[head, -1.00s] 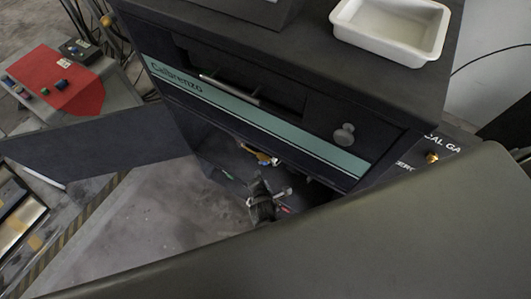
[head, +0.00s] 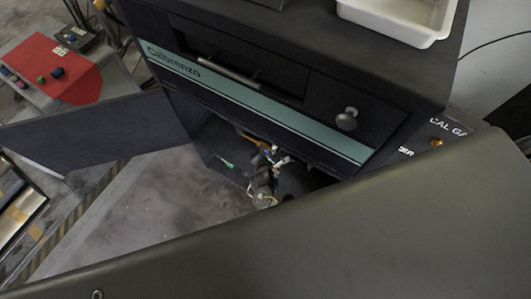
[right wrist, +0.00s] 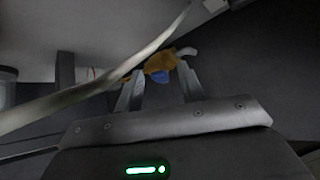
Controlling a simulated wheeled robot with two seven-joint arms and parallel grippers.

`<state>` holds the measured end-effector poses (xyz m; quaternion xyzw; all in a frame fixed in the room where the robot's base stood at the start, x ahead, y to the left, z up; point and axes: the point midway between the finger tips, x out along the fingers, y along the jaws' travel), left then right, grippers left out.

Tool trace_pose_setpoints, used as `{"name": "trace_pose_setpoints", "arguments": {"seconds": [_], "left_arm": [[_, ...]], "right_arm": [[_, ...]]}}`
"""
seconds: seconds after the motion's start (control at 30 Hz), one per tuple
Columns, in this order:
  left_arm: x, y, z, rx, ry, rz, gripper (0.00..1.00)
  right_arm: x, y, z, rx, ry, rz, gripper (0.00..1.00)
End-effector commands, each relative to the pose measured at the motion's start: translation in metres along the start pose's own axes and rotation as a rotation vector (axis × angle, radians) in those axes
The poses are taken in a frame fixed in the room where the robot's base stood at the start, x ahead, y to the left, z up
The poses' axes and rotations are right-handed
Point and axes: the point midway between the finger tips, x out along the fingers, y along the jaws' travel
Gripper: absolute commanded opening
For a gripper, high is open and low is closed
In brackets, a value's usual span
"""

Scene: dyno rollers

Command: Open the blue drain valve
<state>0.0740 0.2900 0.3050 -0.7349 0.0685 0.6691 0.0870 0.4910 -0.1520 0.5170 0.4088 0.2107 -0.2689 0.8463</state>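The blue drain valve handle (right wrist: 158,76) sits on a brass-coloured fitting (right wrist: 160,60) in the right wrist view. The brass fitting also shows small in the head view (head: 253,141), inside the open lower bay of the dark cabinet. My right gripper (right wrist: 157,88) has its two fingers apart, with the blue handle between and just beyond the tips; I cannot tell whether they touch it. In the head view my right gripper (head: 277,157) reaches into the bay beside the fitting. My left gripper is not in view.
A pale pipe or hose (right wrist: 95,90) crosses close in front of the right wrist camera. An open dark door (head: 85,130) stands at the left, and a large grey panel (head: 330,230) fills the foreground. The cabinet has a drawer knob (head: 346,118) and a white tray (head: 440,35) on top.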

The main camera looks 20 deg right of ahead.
Motion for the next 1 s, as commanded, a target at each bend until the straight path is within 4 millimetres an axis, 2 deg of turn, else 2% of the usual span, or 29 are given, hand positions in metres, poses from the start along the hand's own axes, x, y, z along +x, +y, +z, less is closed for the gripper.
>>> {"name": "trace_pose_setpoints", "arguments": {"seconds": [0.13,0.47,0.77,1.0], "left_arm": [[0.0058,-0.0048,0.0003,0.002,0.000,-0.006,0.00],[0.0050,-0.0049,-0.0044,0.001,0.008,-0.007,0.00],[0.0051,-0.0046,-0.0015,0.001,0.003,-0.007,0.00],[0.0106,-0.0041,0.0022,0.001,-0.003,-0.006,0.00]], "right_arm": [[0.0124,-0.0004,-0.0003,0.001,0.000,0.000,0.39],[0.0142,0.0003,0.0000,0.002,0.001,0.000,0.39],[0.0140,0.0002,-0.0002,0.001,0.001,0.000,0.00],[0.0155,-0.0082,-0.0022,0.057,0.001,0.057,0.00]]}}
